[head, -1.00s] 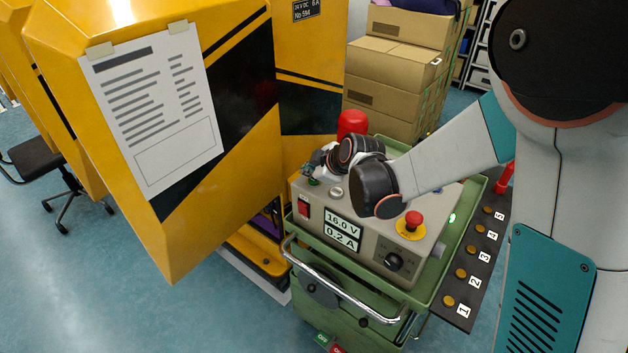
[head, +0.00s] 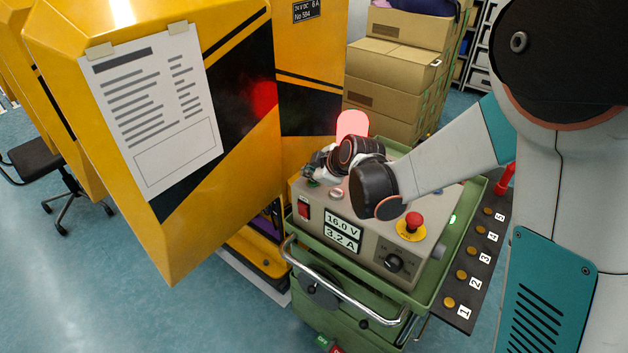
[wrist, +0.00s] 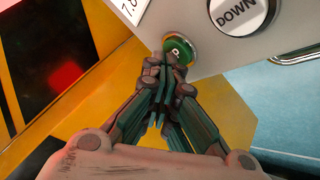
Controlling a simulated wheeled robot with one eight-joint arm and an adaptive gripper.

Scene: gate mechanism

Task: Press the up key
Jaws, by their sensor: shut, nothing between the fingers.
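The green up key (wrist: 180,46) sits in a round metal ring on the control box, in the wrist view; only a "P" of its label shows, the rest is covered by my fingertips. My gripper (wrist: 166,68) is shut and empty, its fingertips at the lower left part of the key and seemingly against it. The white key marked DOWN (wrist: 238,13) is beside it. In the head view my gripper (head: 316,166) is over the back left corner of the control box (head: 370,228), and the display (head: 342,233) reads 16.0 V and 3.2 A.
A red lamp (head: 352,123) glows behind the box. A yellow gate (head: 175,235) is close at left. Cardboard boxes (head: 393,60) are behind.

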